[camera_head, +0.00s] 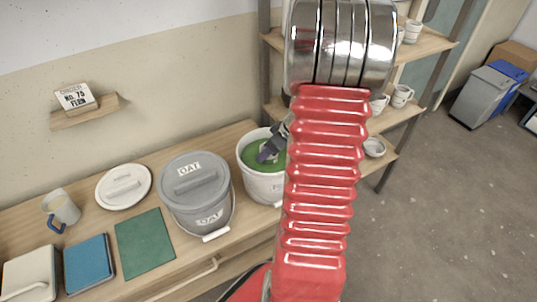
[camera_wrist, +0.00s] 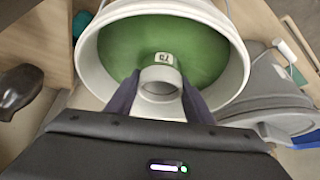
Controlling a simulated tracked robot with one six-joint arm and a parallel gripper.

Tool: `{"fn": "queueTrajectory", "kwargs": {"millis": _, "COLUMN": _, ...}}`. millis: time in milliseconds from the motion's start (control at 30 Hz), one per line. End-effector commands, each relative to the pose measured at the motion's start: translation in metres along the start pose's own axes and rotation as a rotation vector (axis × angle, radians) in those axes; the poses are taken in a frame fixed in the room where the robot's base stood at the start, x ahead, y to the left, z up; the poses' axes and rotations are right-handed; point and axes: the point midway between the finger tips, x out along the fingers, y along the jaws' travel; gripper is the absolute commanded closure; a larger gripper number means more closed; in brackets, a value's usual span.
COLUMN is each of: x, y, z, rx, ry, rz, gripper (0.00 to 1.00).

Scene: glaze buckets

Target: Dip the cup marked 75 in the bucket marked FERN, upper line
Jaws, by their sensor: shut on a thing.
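A white bucket (camera_head: 264,186) holding green glaze (camera_head: 252,154) stands open on the bench, partly hidden by my red arm; no name on it is readable. My gripper (camera_head: 269,150) reaches into its mouth. In the wrist view, my gripper (camera_wrist: 158,96) is shut on a small pale cup (camera_wrist: 160,76), with one finger on each side. A tag reading 75 (camera_wrist: 164,58) shows beside the cup's rim, against the green glaze (camera_wrist: 120,45). The bucket rim (camera_wrist: 88,60) surrounds the cup. I cannot tell how deep the cup is or whether it touches the glaze.
A grey lidded bucket (camera_head: 197,190) marked OAT stands just left of the open one. An order card (camera_head: 76,98) reads No. 75 FERN. Shelves with cups stand at right.

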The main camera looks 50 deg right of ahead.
Motion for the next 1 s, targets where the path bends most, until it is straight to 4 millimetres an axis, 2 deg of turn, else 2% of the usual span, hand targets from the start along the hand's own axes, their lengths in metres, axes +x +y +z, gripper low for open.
{"fn": "queueTrajectory", "kwargs": {"millis": 633, "x": -0.039, "y": 0.000, "z": -0.023, "rx": -0.001, "ry": 0.001, "rz": 0.001, "gripper": 0.79}}
{"fn": "queueTrajectory", "kwargs": {"millis": 1000, "x": -0.041, "y": 0.000, "z": -0.024, "rx": 0.001, "ry": 0.000, "rz": 0.000, "gripper": 0.79}}
